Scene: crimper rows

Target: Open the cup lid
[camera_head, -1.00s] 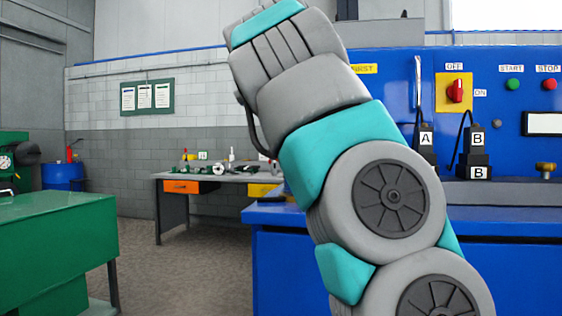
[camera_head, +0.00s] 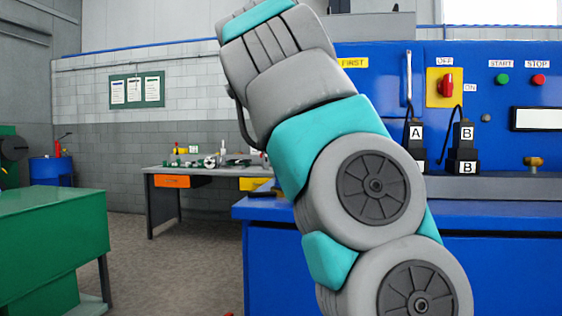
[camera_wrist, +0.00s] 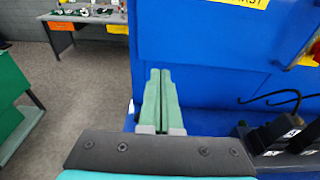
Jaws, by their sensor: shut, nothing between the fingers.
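My gripper (camera_wrist: 161,78) shows in the wrist view with its two green fingers pressed together and nothing between them. It points toward the blue panel of the machine. In the head view my arm rises across the middle and hides part of the blue machine; the gripper itself is out of that picture. I cannot make out a cup or a lid in either view.
The blue machine (camera_head: 400,265) carries a red switch (camera_head: 446,85), black blocks marked A (camera_head: 415,133) and B (camera_head: 465,133), and a brass knob (camera_head: 534,162). A green cabinet (camera_head: 50,235) stands left. A workbench (camera_head: 205,170) stands behind. Grey floor between is clear.

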